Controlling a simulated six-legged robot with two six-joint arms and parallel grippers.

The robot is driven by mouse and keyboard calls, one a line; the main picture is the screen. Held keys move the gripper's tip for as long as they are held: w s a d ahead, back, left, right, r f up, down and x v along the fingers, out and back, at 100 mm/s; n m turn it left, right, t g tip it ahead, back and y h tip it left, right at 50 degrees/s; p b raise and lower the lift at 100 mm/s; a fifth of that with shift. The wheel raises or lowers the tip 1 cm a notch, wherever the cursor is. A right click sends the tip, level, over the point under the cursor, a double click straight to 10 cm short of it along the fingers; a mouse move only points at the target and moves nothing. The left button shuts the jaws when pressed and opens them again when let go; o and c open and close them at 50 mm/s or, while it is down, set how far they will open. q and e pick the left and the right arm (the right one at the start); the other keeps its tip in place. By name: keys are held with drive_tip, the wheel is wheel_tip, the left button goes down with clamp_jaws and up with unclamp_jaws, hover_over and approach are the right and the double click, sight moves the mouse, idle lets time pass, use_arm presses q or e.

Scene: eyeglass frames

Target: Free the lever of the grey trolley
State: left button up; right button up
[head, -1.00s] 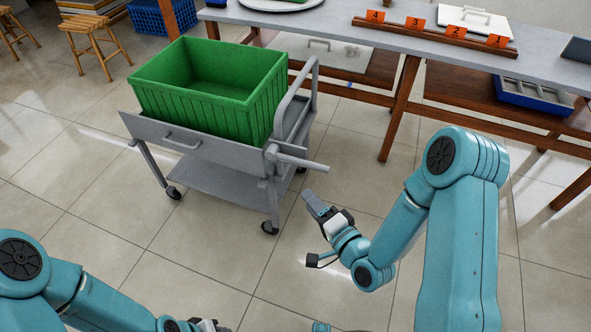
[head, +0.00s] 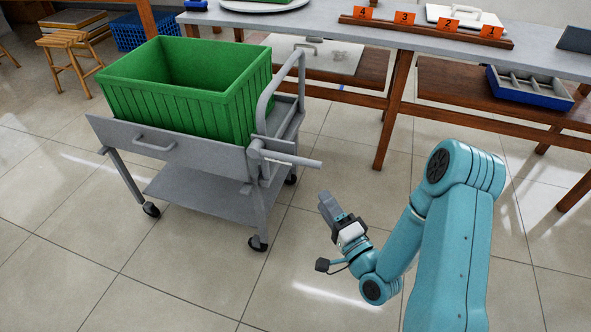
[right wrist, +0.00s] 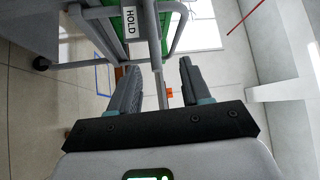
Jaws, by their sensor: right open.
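The grey trolley (head: 160,140) stands left of centre in the head view. Its lever (head: 292,159), a grey bar, sticks out nearly level to the right from its near right corner. My right gripper (head: 325,200) is open and empty, below and just right of the lever's free end, apart from it in the picture. In the right wrist view, the open fingers of my right gripper (right wrist: 160,68) point at the trolley's grey bars, and a white HOLD label (right wrist: 129,22) shows on the trolley. Whether a bar lies between the fingers is unclear. My left gripper is out of view.
A green crate (head: 185,105) sits on the trolley, beside its upright handle (head: 283,75). A long table (head: 350,40) with orange numbered tags (head: 405,17) stands behind. A blue tray (head: 528,95) lies on its lower shelf. The floor in front of the trolley is clear.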

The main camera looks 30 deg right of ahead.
sight(300, 161)
drive_tip(key=w+b, duration=0.1)
drive_tip(key=w, duration=0.4)
drive_tip(key=w+d+b, duration=0.1)
drive_tip(key=w+b, duration=0.1)
drive_tip(key=w, duration=0.3)
drive_tip(key=w+d+r+b, duration=0.1)
drive_tip(key=w+b, duration=0.1)
drive_tip(key=w, duration=0.3)
drive_tip(key=shift+w, duration=0.35)
clamp_jaws()
